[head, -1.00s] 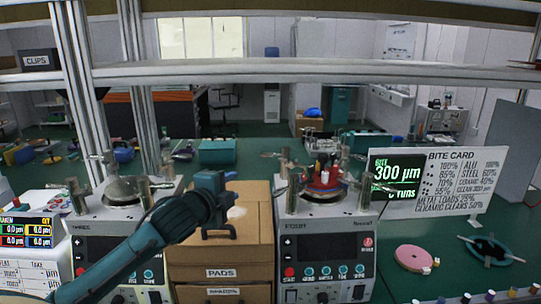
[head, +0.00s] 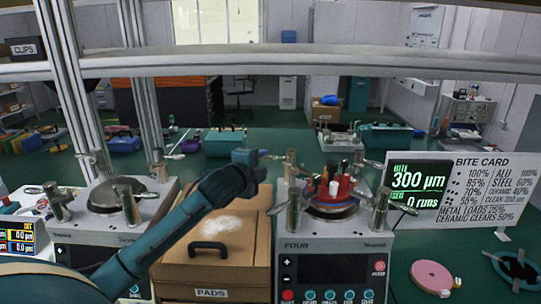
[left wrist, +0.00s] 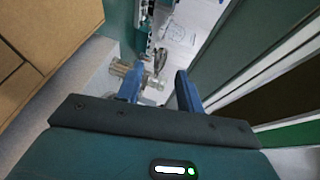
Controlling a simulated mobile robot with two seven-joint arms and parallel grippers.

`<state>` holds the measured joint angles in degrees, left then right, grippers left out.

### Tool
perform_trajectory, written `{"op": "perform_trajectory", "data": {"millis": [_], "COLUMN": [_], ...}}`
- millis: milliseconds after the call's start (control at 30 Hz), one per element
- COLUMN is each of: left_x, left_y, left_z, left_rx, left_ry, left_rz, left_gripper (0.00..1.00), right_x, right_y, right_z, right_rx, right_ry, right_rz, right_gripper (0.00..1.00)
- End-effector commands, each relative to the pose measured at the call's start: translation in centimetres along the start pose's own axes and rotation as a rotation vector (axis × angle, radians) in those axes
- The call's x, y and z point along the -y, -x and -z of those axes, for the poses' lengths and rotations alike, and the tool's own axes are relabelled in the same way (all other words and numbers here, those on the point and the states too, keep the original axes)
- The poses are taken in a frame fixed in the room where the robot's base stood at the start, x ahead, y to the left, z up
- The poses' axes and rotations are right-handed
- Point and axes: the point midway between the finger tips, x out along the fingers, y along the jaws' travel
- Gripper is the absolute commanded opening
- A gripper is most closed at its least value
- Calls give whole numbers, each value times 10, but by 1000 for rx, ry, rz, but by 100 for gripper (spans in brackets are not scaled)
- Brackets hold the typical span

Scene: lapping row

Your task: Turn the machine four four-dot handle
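Machine four (head: 335,250) is a grey-white lapping machine labelled FOUR, right of centre in the head view. Metal posts with lever handles stand around its round plate, including a front-left handle post (head: 294,208) and a back-left one (head: 290,165). I cannot make out which handle bears four dots. My left gripper (head: 258,157) is left of the back-left post in the picture. In the left wrist view its blue fingers (left wrist: 159,82) are apart, with metal posts and a lever (left wrist: 158,62) beyond them. Nothing is visibly held. My right gripper is not in view.
A cardboard drawer unit (head: 215,270) labelled PADS, with a dark handle on top, stands between machines three (head: 100,225) and four. A shelf rail (head: 300,65) crosses above. Right of machine four are a display (head: 416,190), the BITE CARD sign (head: 482,190) and a pink disc (head: 432,277).

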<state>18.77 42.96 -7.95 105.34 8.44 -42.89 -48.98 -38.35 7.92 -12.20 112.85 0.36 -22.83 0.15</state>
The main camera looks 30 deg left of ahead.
Motion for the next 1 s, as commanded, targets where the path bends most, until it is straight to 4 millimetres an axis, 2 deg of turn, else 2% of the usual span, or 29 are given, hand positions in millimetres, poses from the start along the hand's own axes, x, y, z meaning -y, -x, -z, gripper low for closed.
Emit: {"op": "perform_trajectory", "data": {"millis": [200, 400, 800, 1000], "left_x": [2, 1, 0, 0], "left_y": [-37, -56, -62, -61], "left_z": [1, 1, 1, 1], "left_rx": [-1, 0, -1, -1], "left_ry": [2, 0, -1, -1], "left_rz": [1, 0, 1, 0], "left_gripper": [37, 37, 37, 21], "right_x": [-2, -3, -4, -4], "right_y": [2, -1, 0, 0], "right_z": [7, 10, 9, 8], "right_rx": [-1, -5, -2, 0], "right_ry": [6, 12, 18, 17], "right_rz": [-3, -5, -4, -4], "right_gripper": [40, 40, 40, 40]}}
